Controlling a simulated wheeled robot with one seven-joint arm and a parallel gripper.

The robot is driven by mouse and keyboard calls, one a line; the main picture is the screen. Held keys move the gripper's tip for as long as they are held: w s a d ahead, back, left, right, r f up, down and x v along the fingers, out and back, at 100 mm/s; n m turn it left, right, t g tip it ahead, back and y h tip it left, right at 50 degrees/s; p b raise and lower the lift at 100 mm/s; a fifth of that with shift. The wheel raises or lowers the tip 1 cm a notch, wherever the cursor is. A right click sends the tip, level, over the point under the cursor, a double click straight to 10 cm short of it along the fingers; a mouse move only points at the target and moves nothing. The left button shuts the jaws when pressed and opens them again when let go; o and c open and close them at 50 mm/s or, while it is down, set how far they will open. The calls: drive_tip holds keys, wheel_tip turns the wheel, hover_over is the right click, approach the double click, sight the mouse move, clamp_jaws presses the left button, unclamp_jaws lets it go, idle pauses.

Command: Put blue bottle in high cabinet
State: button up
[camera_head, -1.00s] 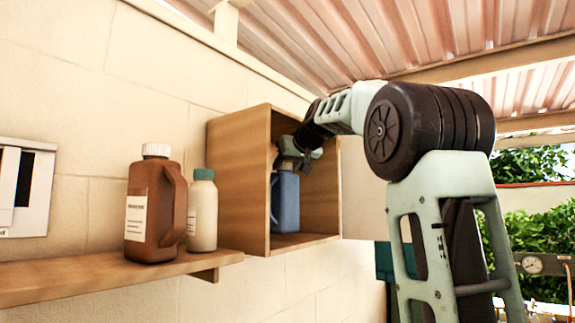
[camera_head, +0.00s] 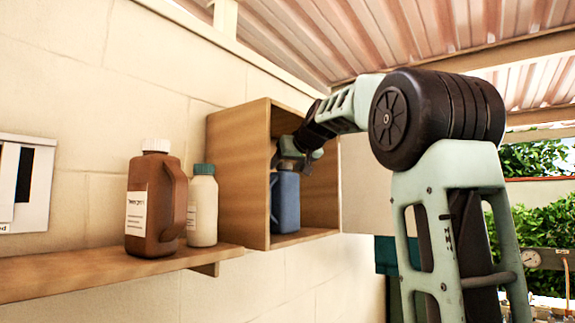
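The blue bottle (camera_head: 286,203) stands upright inside the open wooden high cabinet (camera_head: 238,172) on the wall, seemingly on the cabinet floor. Its top is hidden behind my gripper (camera_head: 288,165). My gripper reaches into the cabinet opening from the right and is at the bottle's top. The fingers are small, dark and partly hidden, so I cannot see whether they are closed on the bottle or just around it.
A brown jug (camera_head: 155,203) with a white cap and a cream bottle (camera_head: 203,207) with a teal cap stand on the wooden shelf (camera_head: 110,273) left of the cabinet. The cabinet door (camera_head: 365,187) stands open at the right, close to my arm.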

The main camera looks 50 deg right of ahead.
drive_tip(key=shift+s+r, duration=0.1)
drive_tip(key=b+v, duration=0.4)
drive_tip(key=v, duration=0.8)
idle(0.4)
